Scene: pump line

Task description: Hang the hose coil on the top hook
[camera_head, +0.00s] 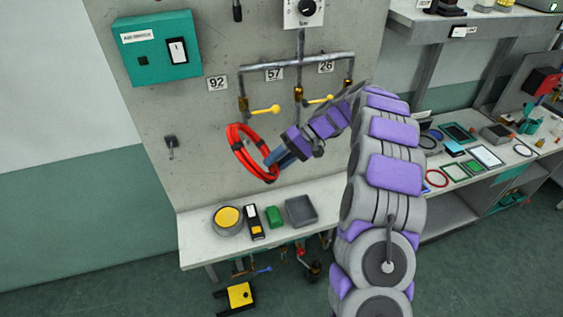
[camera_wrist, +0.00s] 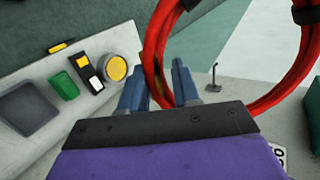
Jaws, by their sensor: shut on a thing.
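The red hose coil (camera_head: 236,150) has dark bands and hangs tilted in front of the grey wall panel, above the bench. My gripper (camera_head: 281,157) is shut on its lower right side. In the wrist view the coil (camera_wrist: 151,45) passes between the two blue fingers of my gripper (camera_wrist: 159,85). A dark hook (camera_head: 171,146) is on the panel, left of the coil and apart from it; it also shows in the wrist view (camera_wrist: 212,77).
A teal box (camera_head: 158,50) with a switch is at the panel's upper left. Pipes with yellow-handled valves (camera_head: 264,110) are close above the coil. The bench below holds a round yellow-topped tin (camera_head: 228,218), a meter (camera_head: 254,222), a green block (camera_head: 274,216) and a grey tray (camera_head: 300,211).

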